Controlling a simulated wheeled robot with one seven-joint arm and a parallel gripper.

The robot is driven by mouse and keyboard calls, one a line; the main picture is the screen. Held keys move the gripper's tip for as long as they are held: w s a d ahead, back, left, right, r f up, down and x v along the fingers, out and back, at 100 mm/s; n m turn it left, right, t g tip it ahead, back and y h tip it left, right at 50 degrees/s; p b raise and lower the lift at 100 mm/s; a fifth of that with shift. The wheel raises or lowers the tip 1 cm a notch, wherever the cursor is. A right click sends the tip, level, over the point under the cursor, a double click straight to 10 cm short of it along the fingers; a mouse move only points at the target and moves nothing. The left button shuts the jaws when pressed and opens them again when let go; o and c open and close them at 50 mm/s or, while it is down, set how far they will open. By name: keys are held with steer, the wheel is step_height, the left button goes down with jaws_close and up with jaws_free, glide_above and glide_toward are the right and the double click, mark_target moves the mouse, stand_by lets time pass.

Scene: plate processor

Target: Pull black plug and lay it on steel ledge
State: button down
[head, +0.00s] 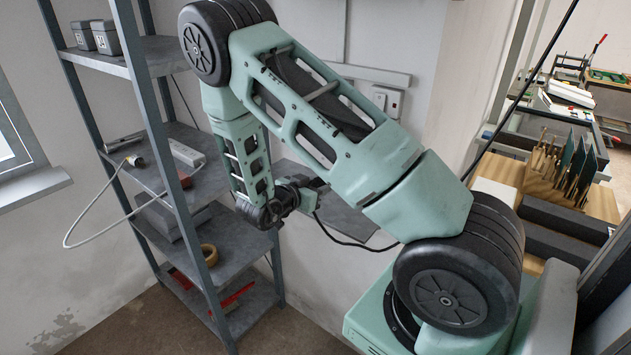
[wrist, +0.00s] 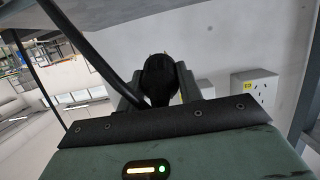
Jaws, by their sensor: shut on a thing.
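My gripper (wrist: 158,92) is shut on the black plug (wrist: 160,76), which sits between the two dark fingers in the wrist view. Small prongs show at the plug's far end, clear of any socket. In the head view my gripper (head: 314,190) is in front of a grey steel ledge (head: 352,218) by the wall; the plug itself is hard to make out there. A black cable (head: 338,238) hangs from the gripper and runs right behind my arm. I cannot tell the gap between plug and ledge.
White wall sockets (head: 386,98) are above, partly behind my arm; one with a yellow label (wrist: 255,86) shows in the wrist view. A grey metal shelf rack (head: 165,165) with boxes, a white cable and tape stands close on the left.

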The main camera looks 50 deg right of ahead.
mark_target(324, 209)
steer(key=shift+w+d+f+b, duration=0.1)
steer(key=shift+d+f+b, duration=0.7)
steer(key=shift+f, duration=0.25)
steer(key=shift+d+f+b, duration=0.75)
steer(key=shift+f+b, duration=0.05)
steer(key=shift+f, duration=0.25)
steer(key=shift+w+d+f+b, duration=0.1)
steer(key=shift+d+f+b, duration=0.7)
steer(key=shift+f, duration=0.25)
steer(key=c, duration=0.9)
jaws_free()
steer(key=shift+o, duration=0.2)
steer(key=shift+a, duration=0.2)
steer(key=shift+a, duration=0.35)
steer(key=b+v, duration=0.4)
steer(key=v, duration=1.2)
steer(key=shift+s+a+r, duration=0.2)
steer(key=shift+w, duration=0.1)
